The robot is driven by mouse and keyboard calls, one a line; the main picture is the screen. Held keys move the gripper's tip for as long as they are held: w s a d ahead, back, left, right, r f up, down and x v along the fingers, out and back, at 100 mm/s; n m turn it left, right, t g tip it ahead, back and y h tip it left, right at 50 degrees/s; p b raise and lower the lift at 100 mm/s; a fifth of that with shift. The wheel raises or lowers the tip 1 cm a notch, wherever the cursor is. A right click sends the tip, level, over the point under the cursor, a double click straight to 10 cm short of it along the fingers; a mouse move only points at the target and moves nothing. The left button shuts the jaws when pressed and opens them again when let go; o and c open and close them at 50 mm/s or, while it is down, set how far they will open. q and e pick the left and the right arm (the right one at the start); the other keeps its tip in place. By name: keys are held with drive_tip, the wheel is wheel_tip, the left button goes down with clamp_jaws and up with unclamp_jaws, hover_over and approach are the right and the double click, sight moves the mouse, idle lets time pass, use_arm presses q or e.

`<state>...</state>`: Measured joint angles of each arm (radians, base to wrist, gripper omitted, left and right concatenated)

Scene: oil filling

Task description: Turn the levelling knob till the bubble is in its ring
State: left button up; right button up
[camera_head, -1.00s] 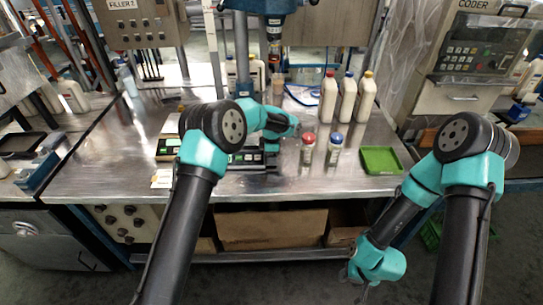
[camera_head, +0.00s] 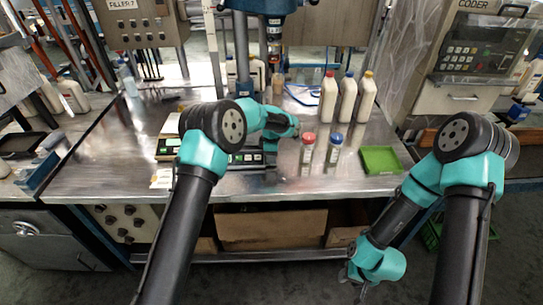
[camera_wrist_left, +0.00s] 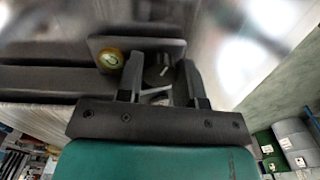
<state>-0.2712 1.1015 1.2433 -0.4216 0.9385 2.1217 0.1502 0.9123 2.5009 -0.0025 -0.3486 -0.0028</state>
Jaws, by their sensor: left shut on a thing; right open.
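The dark round levelling knob (camera_wrist_left: 158,72) with a pale line on top shows in the left wrist view. My left gripper (camera_wrist_left: 160,78) has one finger on either side of it and is shut on it. The bubble level (camera_wrist_left: 110,60), a small yellow-green round vial, is just left of the fingers on a grey plate. A pale bubble shows in it, too small to tell exactly how it sits in the ring. In the head view the knob is hidden by my left arm. My right gripper (camera_head: 358,277) hangs low in front of the bench, open and empty.
Red-capped (camera_head: 308,155) and blue-capped (camera_head: 334,152) small bottles stand right of my left wrist. A green tray (camera_head: 381,160) lies at the bench's right. Several white bottles (camera_head: 347,98) stand behind. The scale (camera_head: 245,158) is beside my left arm.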

use_arm(q)
drive_tip(key=o, duration=0.9)
wheel_tip(320, 180, up, 18)
drive_tip(key=shift+f, duration=0.25)
idle(0.3)
